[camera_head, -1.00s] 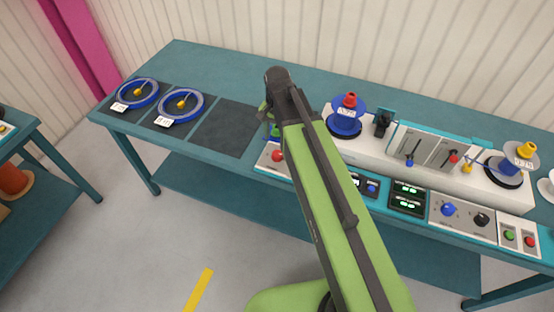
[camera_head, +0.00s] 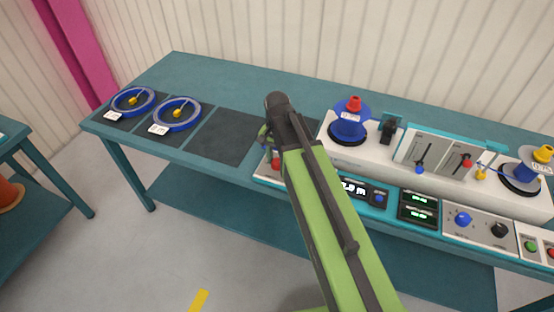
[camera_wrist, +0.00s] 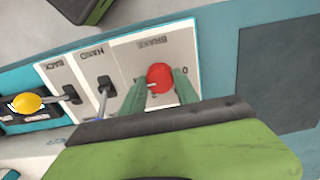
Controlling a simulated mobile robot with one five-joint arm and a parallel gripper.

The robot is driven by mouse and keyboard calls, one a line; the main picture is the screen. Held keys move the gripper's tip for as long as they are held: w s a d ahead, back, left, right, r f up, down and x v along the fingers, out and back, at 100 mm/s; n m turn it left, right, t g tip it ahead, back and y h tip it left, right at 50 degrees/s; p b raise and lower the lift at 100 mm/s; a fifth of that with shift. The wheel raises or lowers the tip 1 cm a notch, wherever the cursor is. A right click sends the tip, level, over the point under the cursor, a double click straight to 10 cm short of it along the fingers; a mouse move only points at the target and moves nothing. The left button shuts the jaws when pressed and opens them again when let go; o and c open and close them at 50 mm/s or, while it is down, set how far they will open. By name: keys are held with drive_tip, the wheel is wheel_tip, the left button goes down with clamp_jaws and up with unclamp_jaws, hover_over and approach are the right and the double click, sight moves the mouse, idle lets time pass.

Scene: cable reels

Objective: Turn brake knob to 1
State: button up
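The brake panel (camera_wrist: 132,63) is pale, with an upside-down BRAKE label and a 0 mark to the right of the knob. The round red brake knob (camera_wrist: 161,77) has a short white pointer, directed left and slightly down in the wrist view. My gripper (camera_wrist: 160,86) is open, its two green fingers apart and reaching to either side of the knob. I cannot tell whether either finger touches it. In the head view the red knob (camera_head: 276,163) is partly hidden by my arm, and my gripper (camera_head: 266,137) is just above it in the picture.
The HAND lever (camera_wrist: 105,88) and BACK lever (camera_wrist: 71,94) stand close left of the brake panel in the wrist view. A blue reel (camera_head: 348,122) stands on the white machine (camera_head: 378,160). The dark mat (camera_head: 222,137) left of my gripper is empty.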

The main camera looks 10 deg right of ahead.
clamp_jaws()
drive_tip(key=shift+n, duration=0.3)
drive_tip(key=n, duration=0.5)
drive_tip(key=shift+n, duration=0.3)
drive_tip(key=n, duration=1.1)
drive_tip(key=shift+n, duration=0.4)
drive_tip(key=n, duration=0.5)
drive_tip(key=shift+n, duration=0.3)
